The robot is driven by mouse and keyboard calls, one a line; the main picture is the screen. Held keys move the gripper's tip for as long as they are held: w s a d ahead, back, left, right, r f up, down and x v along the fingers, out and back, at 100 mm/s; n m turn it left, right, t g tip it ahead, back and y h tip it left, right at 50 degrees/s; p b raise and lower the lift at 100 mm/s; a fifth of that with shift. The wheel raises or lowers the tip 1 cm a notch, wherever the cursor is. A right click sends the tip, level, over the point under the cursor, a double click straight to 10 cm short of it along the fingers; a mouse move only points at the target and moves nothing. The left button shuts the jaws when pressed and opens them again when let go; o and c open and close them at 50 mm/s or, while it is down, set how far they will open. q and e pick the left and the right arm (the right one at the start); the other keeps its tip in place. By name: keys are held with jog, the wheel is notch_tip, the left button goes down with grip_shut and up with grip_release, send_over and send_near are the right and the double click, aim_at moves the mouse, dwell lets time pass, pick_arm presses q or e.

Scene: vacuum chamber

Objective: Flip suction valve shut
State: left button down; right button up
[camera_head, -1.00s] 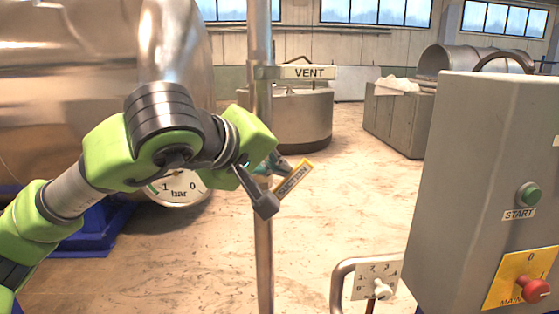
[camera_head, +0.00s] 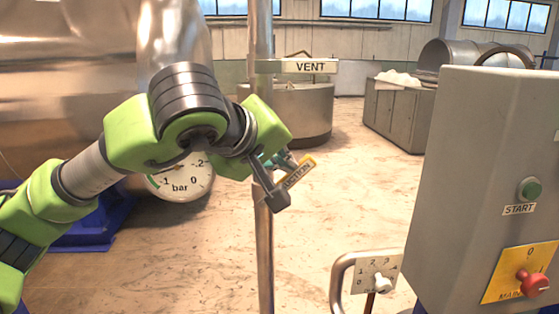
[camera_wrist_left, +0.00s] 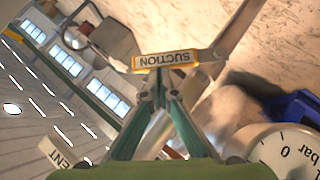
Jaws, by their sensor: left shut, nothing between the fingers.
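The suction valve's lever carries a yellow-edged SUCTION tag (camera_head: 299,172). It juts out tilted to the right of the upright pipe (camera_head: 265,235). In the left wrist view, the SUCTION tag (camera_wrist_left: 165,60) lies just beyond my fingertips. My left gripper (camera_head: 286,163) reaches in from the left, in front of the pipe. Its teal fingers are together at the lever and appear to touch it or be very near; nothing is held between them. The fingers also show in the left wrist view (camera_wrist_left: 160,92). My wrist hides the valve body. My right gripper is out of view.
A VENT tag (camera_head: 311,66) sits higher on the same pipe. A bar gauge (camera_head: 184,180) hangs behind my arm on the large metal tank (camera_head: 70,110). A grey control box (camera_head: 480,150) with START button and red switch (camera_head: 532,283) stands right. The floor between is open.

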aim_at(302, 174)
pick_arm(q)
jog(key=d+b, duration=0.1)
jog(key=d+f, duration=0.1)
jog(key=d+f+y+b, duration=0.1)
jog(key=shift+w+f+m+b, duration=0.2)
jog(key=shift+w+m+b, duration=0.05)
jog(key=shift+m+b, duration=0.15)
jog(key=f+b, duration=0.1)
jog(key=d+y, duration=0.1)
jog(key=d+f+g+b, duration=0.1)
jog(key=shift+w+f+m+b, duration=0.3)
jog(key=shift+f+b, duration=0.05)
dwell(0.4)
